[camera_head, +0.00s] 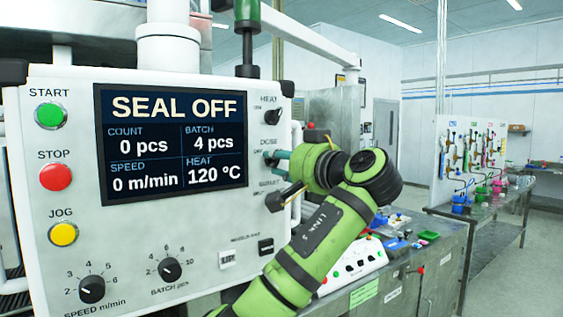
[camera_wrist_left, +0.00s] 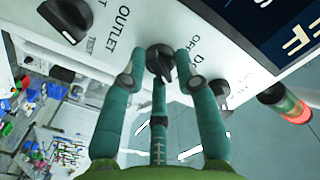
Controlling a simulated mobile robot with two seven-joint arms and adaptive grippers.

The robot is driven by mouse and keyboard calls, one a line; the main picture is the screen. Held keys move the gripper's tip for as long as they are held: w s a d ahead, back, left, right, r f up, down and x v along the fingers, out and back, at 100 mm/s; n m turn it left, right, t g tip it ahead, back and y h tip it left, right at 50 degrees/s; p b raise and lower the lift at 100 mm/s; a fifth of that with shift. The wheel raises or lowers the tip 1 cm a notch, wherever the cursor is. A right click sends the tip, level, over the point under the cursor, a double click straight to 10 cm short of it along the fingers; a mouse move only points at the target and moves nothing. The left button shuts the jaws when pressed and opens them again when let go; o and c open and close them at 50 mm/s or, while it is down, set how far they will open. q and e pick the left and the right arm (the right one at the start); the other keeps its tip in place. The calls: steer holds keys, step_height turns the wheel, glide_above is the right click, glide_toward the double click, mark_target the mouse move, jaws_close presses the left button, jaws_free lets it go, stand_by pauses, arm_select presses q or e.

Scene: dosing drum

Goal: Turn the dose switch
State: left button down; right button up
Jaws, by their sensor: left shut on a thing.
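The dose switch is a black rotary knob (camera_wrist_left: 160,58) on the white control panel (camera_head: 75,130). In the wrist view it sits between the outlet knob (camera_wrist_left: 66,18) and the knob beyond the dose label (camera_wrist_left: 220,89). My left gripper (camera_wrist_left: 160,78) has its teal fingers closed around the dose switch. The exact pointer setting is hard to read. My right gripper is in neither view.
The screen (camera_head: 175,145) reads SEAL OFF. The heat knob (camera_head: 272,116) is just above my gripper, and the lower knob (camera_head: 275,200) is close below. A signal lamp (camera_wrist_left: 285,103) stands near the panel in the wrist view. A bench (camera_head: 480,210) stands at the right.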

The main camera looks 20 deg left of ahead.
arm_select(q)
steer(key=shift+r, duration=0.35)
steer(key=c, duration=1)
jaws_free()
steer(key=shift+o, duration=0.2)
steer(key=shift+f, duration=0.1)
steer(key=shift+f, duration=0.1)
steer(key=v, duration=1.2)
steer(key=shift+s+a, duration=0.1)
